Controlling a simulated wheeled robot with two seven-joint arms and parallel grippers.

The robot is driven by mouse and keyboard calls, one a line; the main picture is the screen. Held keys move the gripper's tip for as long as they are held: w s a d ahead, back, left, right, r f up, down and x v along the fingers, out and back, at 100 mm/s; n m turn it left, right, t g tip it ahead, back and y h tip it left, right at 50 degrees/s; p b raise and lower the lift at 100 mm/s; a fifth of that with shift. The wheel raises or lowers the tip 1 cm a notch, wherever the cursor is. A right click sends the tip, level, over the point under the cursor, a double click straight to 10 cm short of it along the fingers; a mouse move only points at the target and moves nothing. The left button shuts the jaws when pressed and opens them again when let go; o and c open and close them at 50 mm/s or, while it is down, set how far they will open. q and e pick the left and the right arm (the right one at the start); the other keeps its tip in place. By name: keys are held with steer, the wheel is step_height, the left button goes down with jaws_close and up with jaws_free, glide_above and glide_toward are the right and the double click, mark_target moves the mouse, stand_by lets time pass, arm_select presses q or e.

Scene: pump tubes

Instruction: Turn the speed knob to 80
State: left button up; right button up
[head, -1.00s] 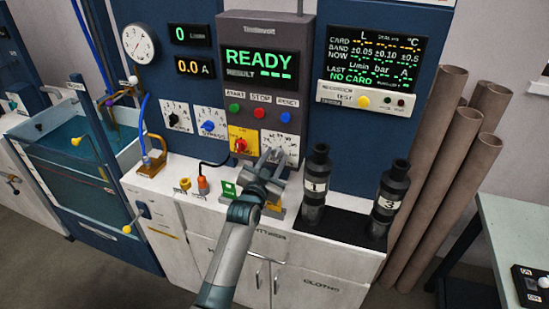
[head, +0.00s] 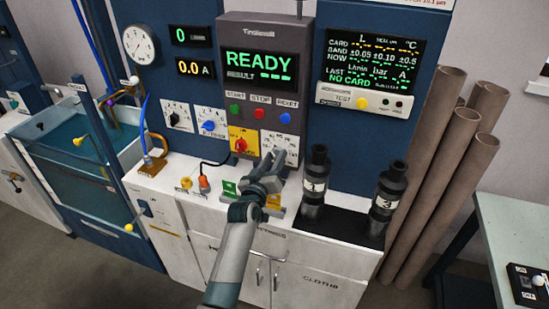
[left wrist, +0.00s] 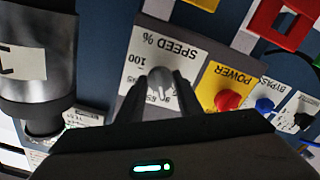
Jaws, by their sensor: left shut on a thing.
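The white SPEED % panel (head: 285,140) is on the lower right of the grey control box. It shows upside down in the left wrist view (left wrist: 150,48), with the number 100 readable on its scale. My left gripper (head: 274,157) is in front of this panel and shut on the speed knob. Its fingertips show against the dial in the left wrist view (left wrist: 163,78). My right gripper is not in view.
The yellow POWER switch plate (head: 243,142) with a red knob is just left of the speed panel. START, STOP and RESET buttons (head: 260,114) sit above. Two black cylinders (head: 315,175) (head: 388,190) stand on the cabinet to the right. The display (head: 260,62) reads READY.

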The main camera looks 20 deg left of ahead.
arm_select(q)
steer(key=shift+n, duration=0.3)
steer(key=o, duration=1)
steer(key=shift+o, duration=0.2)
steer(key=shift+s, duration=0.1)
steer(key=shift+s, duration=0.5)
steer(key=s+b, duration=0.4)
steer(key=s, duration=1.2)
steer(key=shift+a+b, duration=0.3)
